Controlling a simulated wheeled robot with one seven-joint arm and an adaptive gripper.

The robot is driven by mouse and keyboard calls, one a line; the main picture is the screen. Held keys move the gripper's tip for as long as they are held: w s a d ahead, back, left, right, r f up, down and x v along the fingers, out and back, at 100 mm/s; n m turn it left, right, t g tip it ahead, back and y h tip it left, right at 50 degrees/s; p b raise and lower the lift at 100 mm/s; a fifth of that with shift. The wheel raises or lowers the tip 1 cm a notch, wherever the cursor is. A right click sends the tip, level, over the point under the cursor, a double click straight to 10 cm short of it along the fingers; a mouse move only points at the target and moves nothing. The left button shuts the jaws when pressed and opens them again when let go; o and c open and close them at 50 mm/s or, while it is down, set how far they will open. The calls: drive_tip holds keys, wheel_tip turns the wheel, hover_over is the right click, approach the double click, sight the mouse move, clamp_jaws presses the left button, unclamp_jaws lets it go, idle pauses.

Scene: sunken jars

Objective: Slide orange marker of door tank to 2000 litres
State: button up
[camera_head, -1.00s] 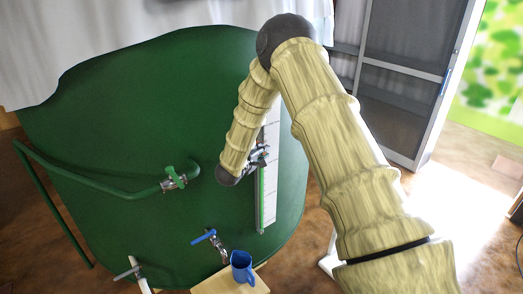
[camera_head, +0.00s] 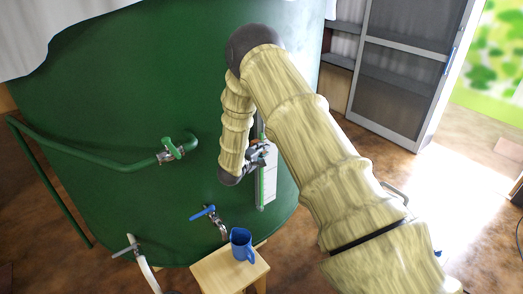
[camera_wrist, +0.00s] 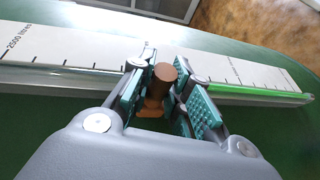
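The orange-brown marker (camera_wrist: 164,74), a small knob, sits between the two teal-padded fingers of my gripper (camera_wrist: 163,68) in the wrist view. The fingers are close on both sides of it; I cannot tell whether both touch it. The white scale (camera_wrist: 55,48) runs behind the fingers, with "2500 litres" at its left end; a 2000 label is not readable. In the head view my gripper (camera_head: 260,154) is at the scale (camera_head: 270,185) on the green tank (camera_head: 110,100). The marker is hidden there.
A green strip (camera_wrist: 260,92) runs along the scale's right part in the wrist view. A green-handled valve (camera_head: 172,150) and a blue-handled tap (camera_head: 205,212) stick out of the tank. A blue mug (camera_head: 240,245) stands on a wooden stool (camera_head: 215,272) below.

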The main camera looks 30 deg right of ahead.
drive_tip(key=o, duration=0.4)
drive_tip(key=v, duration=1.2)
idle(0.3)
drive_tip(key=s+a+f+y+b, duration=0.1)
drive_tip(key=s+a+f+y, duration=0.2)
drive_tip(key=s+f, duration=0.45)
drive_tip(key=s+a+f+m+y+b, duration=0.1)
drive_tip(key=s+a+f+y, duration=0.2)
drive_tip(key=s+f, duration=0.45)
drive_tip(key=s+a+f+y+b, duration=0.1)
drive_tip(key=s+a+f+y, duration=0.3)
drive_tip(key=f, duration=0.6)
drive_tip(key=s+a+f+m+g+y, duration=0.1)
drive_tip(key=s+a+f+g, duration=0.1)
drive_tip(key=s, duration=0.7)
drive_tip(key=s+a+f+m+g+y+b, duration=0.1)
drive_tip(key=s+a+f+g+y, duration=0.1)
drive_tip(key=s, duration=0.8)
drive_tip(key=s+a+f+m+g+y, duration=0.1)
drive_tip(key=s+a+f+m+g, duration=0.1)
drive_tip(key=s, duration=0.7)
drive_tip(key=shift+s+a+f+g, duration=0.1)
drive_tip(key=shift+s+a+g, duration=0.15)
drive_tip(key=shift+a, duration=0.2)
drive_tip(key=shift+s+a+g, duration=0.15)
drive_tip(key=shift+a+g, duration=0.2)
drive_tip(key=shift+a, duration=0.15)
